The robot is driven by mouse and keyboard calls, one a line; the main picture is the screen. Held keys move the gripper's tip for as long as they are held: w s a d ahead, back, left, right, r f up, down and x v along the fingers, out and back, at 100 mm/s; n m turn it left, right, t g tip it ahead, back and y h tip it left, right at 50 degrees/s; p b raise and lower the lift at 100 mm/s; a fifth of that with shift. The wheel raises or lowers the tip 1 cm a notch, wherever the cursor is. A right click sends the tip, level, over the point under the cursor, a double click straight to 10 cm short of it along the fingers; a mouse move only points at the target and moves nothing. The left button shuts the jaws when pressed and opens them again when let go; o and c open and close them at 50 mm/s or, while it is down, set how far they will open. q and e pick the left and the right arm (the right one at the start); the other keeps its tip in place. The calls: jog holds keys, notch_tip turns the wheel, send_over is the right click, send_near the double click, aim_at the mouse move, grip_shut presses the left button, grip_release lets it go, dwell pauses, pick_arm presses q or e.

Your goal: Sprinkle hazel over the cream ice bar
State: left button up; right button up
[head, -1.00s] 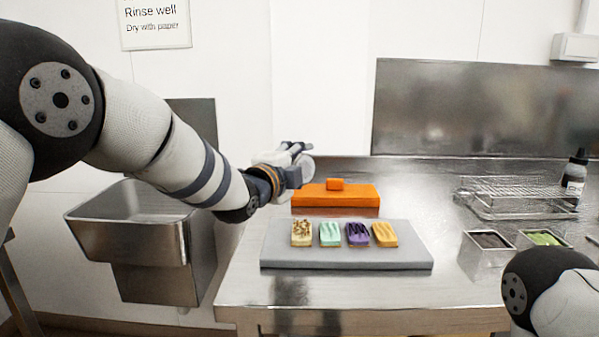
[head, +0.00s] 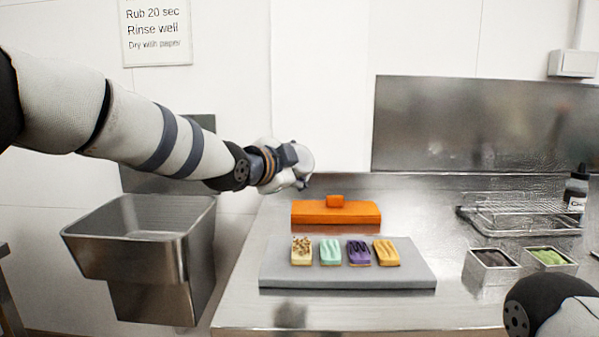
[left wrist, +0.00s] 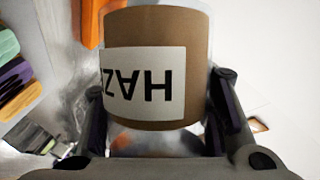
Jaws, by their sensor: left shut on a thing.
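The cream ice bar (head: 301,251) lies at the left end of the row on the grey board, with brown bits scattered over its top. My left gripper (head: 297,175) is above and behind the board, near the orange block. It is shut on the hazel jar (left wrist: 155,65), a clear jar of brown contents whose label appears upside down in the left wrist view. The jar is hard to make out in the head view. My right gripper is out of view; only part of that arm shows at the lower right.
Mint (head: 330,252), purple (head: 359,253) and orange (head: 386,253) bars share the grey board (head: 347,276). An orange block (head: 335,215) stands behind it. A wire rack (head: 510,215), a dark bottle (head: 576,190) and two metal tubs are at right. A steel sink (head: 140,240) is at left.

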pick_arm(q)
jog(key=shift+r, duration=0.1)
notch_tip(320, 180, up, 2)
jog(key=n+g, duration=0.1)
jog(key=n+h+b, duration=0.1)
jog(key=n, duration=0.1)
jog(key=shift+r+g, duration=0.2)
jog(key=shift+g, duration=0.2)
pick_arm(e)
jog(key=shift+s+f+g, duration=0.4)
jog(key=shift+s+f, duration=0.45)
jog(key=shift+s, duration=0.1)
